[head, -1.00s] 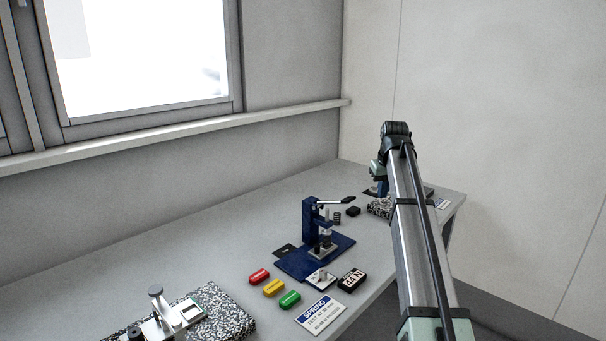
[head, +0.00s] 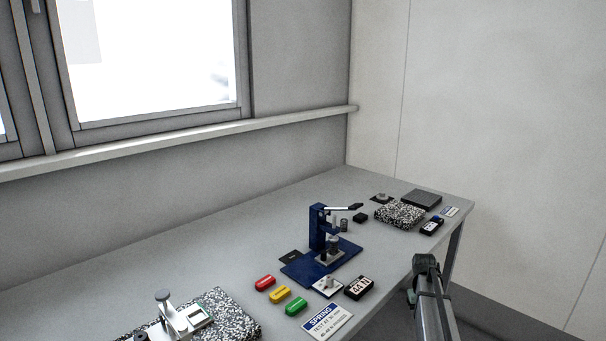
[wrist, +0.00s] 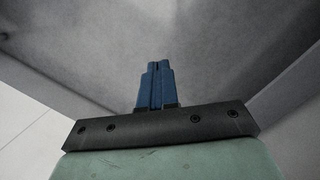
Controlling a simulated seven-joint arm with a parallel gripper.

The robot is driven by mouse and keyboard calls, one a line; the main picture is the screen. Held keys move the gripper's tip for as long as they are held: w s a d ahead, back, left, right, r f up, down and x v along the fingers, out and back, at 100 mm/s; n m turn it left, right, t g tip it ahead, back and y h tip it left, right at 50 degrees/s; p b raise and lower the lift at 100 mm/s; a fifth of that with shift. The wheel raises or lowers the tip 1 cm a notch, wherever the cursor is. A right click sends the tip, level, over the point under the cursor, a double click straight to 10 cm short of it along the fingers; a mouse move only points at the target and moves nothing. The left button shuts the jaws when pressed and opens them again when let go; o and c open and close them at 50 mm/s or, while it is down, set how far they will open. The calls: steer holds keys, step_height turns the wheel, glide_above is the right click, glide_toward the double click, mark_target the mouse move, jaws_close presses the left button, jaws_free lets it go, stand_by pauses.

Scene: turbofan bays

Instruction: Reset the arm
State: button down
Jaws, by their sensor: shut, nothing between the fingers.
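My gripper shows in the wrist view with its two blue fingers (wrist: 155,84) together and nothing between them. Behind the fingers I see only plain grey and pale surfaces. In the head view my arm (head: 431,300) is low at the right, in front of the table's front edge and clear of the things on the table. The gripper itself cannot be made out in the head view.
The grey table (head: 200,250) holds a blue lever press (head: 319,230), red (head: 265,282), yellow (head: 280,294) and green (head: 295,306) pieces, a 44 N display (head: 359,288), a SPRING card (head: 327,321), a speckled block (head: 400,215) and a speckled plate with a fixture (head: 235,318).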

steer(key=s+a+f+g, duration=0.1)
steer(key=s+a+f, duration=0.6)
steer(key=s+f, duration=0.35)
steer(key=s+a+f+g, duration=0.1)
steer(key=s+a+f, duration=0.6)
steer(key=s+f, duration=0.35)
steer(key=s+a+f+g, duration=0.1)
steer(key=s+a+f, duration=0.1)
steer(key=s, duration=0.8)
steer(key=s+a+f+g, duration=0.1)
steer(key=s+a+f, duration=0.2)
steer(key=s, duration=0.7)
steer(key=s+a+f, duration=0.3)
steer(key=s+f, duration=0.1)
steer(key=s, duration=0.6)
steer(key=shift+a+f+n+g+y, duration=0.15)
steer(key=shift+f+n+g+y, duration=0.15)
steer(key=shift+n+g+y, duration=0.1)
